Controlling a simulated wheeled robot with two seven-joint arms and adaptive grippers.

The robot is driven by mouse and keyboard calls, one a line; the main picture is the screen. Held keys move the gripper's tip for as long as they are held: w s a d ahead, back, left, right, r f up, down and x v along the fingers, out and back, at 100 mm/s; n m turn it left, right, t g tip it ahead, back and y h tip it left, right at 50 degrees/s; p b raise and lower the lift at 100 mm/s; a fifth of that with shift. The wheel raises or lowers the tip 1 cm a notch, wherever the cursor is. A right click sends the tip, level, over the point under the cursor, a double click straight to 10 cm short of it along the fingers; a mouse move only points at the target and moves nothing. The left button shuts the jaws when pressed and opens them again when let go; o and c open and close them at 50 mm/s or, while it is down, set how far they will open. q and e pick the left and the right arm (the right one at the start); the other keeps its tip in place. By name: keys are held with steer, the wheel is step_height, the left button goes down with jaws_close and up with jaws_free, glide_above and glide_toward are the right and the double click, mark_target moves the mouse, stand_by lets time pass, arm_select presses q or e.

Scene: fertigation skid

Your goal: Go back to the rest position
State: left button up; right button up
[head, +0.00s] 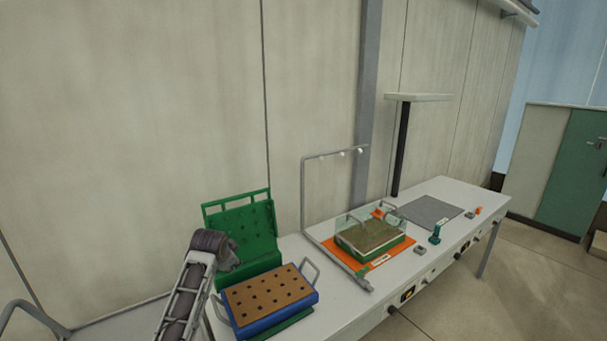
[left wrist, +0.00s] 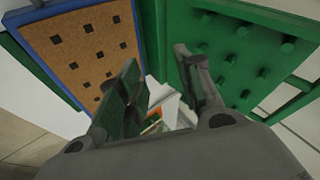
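My left arm comes in from the lower left in the head view. My left gripper (head: 228,258) is partly hidden by its own wrist, between the green pegged rack (head: 240,226) and the blue tray with a brown perforated top (head: 268,298). In the left wrist view the two fingers of my left gripper (left wrist: 162,88) stand apart with nothing between them. The brown-topped tray (left wrist: 95,45) is on the left there and the green pegged rack (left wrist: 235,60) on the right. My right gripper is in neither view.
A white bench (head: 400,285) runs to the right along a panelled wall. It bears an orange mat (head: 405,244) with a clear-walled tray (head: 370,236), a grey pipe frame (head: 303,195), a grey mat (head: 430,210) and small green and orange parts. A green cabinet (head: 573,165) stands far right.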

arm_select(q)
steer(key=s+d+f+n+g, duration=0.15)
steer(key=s+f, duration=0.35)
steer(key=s, duration=0.5)
steer(key=s+a+f+n+g, duration=0.1)
steer(key=s+f+n, duration=0.1)
steer(key=s+f, duration=0.5)
steer(key=s+d+f+n+g, duration=0.1)
steer(key=s+f+n, duration=0.1)
steer(key=s, duration=1)
steer(key=s+n+g, duration=0.1)
steer(key=s+n, duration=0.1)
steer(key=s, duration=1.1)
step_height(320, 180, down, 34)
steer(key=s+r+g, duration=0.1)
steer(key=s+g, duration=0.1)
steer(key=s, duration=0.1)
steer(key=s+a+f, duration=0.2)
steer(key=s+f, duration=0.8)
steer(key=s, duration=0.1)
steer(key=s+a+f, duration=0.1)
steer(key=s+f, duration=0.8)
steer(key=s, duration=0.1)
steer(key=shift+s+a+f+g+h, duration=0.3)
steer(key=shift+s+a+f+g, duration=0.05)
steer(key=shift+s, duration=0.05)
